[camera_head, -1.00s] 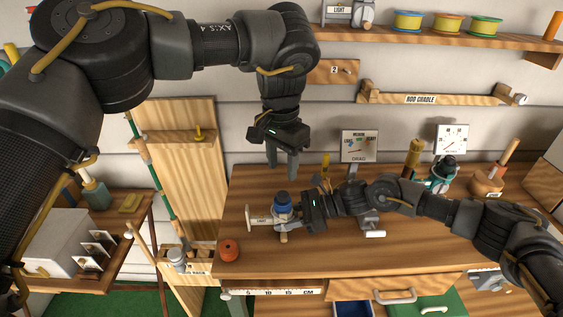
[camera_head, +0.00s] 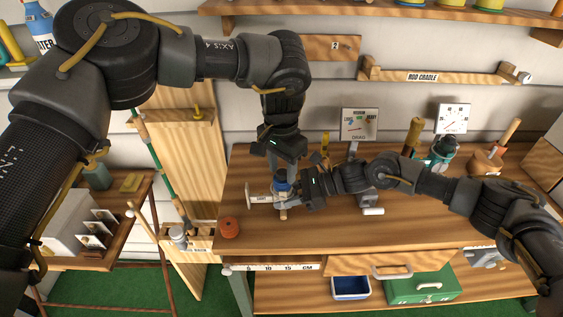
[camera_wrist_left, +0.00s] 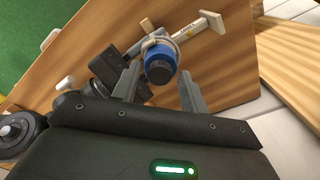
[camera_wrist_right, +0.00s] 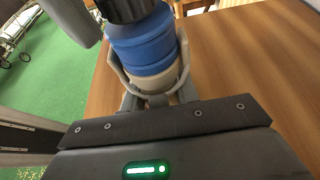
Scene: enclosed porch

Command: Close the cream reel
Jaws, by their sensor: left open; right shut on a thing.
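The cream reel (camera_head: 283,188) has a cream body and a blue top, and sits above the workbench beside a tag reading LIGHT (camera_head: 261,199). My right gripper (camera_head: 305,188) is shut on the reel's cream part from the right; the right wrist view shows its fingers around the cream body (camera_wrist_right: 172,80) under the blue section (camera_wrist_right: 145,45). My left gripper (camera_head: 283,174) is open, pointing down just above the reel. In the left wrist view the blue top (camera_wrist_left: 160,64) shows between its spread fingers; I cannot tell whether they touch it.
The workbench (camera_head: 330,232) has an orange-red spool (camera_head: 229,227) at its left and a teal reel (camera_head: 440,152) at its back right. A DRAG gauge (camera_head: 360,125) stands behind. A blue bin (camera_head: 351,287) and green box (camera_head: 420,286) are below the bench.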

